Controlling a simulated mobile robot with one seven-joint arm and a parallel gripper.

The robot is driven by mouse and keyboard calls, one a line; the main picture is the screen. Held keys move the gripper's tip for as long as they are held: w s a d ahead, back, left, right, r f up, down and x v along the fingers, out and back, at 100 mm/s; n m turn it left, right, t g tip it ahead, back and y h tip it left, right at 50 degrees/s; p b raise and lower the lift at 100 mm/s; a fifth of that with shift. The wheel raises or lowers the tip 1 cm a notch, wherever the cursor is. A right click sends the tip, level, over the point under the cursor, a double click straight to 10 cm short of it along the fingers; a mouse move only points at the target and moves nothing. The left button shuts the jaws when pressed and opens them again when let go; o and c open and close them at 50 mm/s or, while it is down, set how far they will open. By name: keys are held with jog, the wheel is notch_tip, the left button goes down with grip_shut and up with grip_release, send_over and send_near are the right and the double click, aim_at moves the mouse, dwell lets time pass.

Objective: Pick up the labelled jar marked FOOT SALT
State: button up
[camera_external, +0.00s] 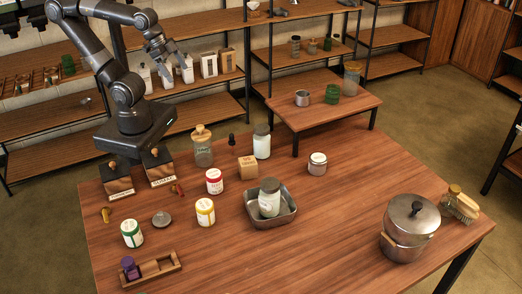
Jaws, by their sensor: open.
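Several jars stand on the wooden table, and their lettering is too small to read, so I cannot tell which is marked FOOT SALT. There is a red-banded white jar (214,182), a yellow-banded one (205,212) and a green-banded one (132,234). A tall pale jar (262,142) and a short grey-lidded jar (317,164) stand farther back. Another pale jar (269,199) stands tilted in a metal tray (286,216). My gripper (167,54) is open and empty, raised above the back left of the table, apart from all the jars.
A corked glass jar (203,150), a small cardboard box (248,168) and a dark dropper bottle stand at the back. A steel pot (408,228) and a brush (460,206) are at the right. A wooden holder (151,270) is front left. The front middle is clear.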

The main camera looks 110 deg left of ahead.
jog(key=g, duration=0.1)
send_over(264, 135)
jog(key=s+a, duration=0.3)
jog(key=s, duration=0.2)
notch_tip(264, 135, down, 14)
jog(key=shift+x, duration=5.6)
jog(key=shift+s+d, duration=0.15)
jog(key=shift+c, duration=0.3)
jog(key=c, duration=1.2)
